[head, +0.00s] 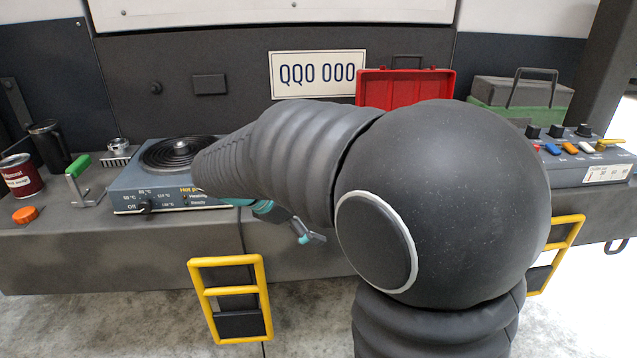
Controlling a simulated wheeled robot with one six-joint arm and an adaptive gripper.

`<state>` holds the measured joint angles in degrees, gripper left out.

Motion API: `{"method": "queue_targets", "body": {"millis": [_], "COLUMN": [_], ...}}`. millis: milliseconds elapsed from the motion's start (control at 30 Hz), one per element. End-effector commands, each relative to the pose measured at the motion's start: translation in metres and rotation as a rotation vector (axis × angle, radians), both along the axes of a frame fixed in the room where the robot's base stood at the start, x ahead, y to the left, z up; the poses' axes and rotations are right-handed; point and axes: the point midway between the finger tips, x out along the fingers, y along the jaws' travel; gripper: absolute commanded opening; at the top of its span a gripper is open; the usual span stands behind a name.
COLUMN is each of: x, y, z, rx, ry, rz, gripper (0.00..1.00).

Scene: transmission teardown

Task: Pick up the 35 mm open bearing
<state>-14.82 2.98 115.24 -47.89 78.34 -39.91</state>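I cannot make out for certain which thing is the 35 mm open bearing. A small silver ring-like part (118,145) sits on a finned metal block at the left of the bench, left of the hot plate (125,198). My gripper (305,233) shows only in part below my arm, as teal and grey pieces in front of the bench edge, right of the hot plate. My arm hides the rest of it. I cannot see whether it is open or shut, or whether it holds anything.
A green-handled tool (77,172), red can (20,178), dark mug (50,147) and orange cap (25,214) stand left. A red toolbox (430,88), green box (540,120) and control box (590,168) stand right. My arm covers the bench middle.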

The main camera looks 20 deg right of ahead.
Motion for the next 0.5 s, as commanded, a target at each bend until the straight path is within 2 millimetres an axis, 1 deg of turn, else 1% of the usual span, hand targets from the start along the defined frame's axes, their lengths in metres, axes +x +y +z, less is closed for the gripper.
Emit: {"method": "queue_targets", "body": {"millis": [33, 100, 200, 333, 433, 500], "x": [0.016, 0.036, 0.059, 0.078, 0.085, 0.088], "y": [0.004, 0.008, 0.014, 0.022, 0.023, 0.019], "z": [0.001, 0.003, 0.004, 0.005, 0.005, 0.004], "rx": [-0.061, -0.146, -0.246, -0.332, -0.365, -0.376], "ry": [0.055, 0.122, 0.202, 0.266, 0.291, 0.297], "rz": [0.048, 0.107, 0.174, 0.227, 0.244, 0.248], "gripper": [1.00, 1.00, 1.00, 1.00, 1.00, 1.00]}}
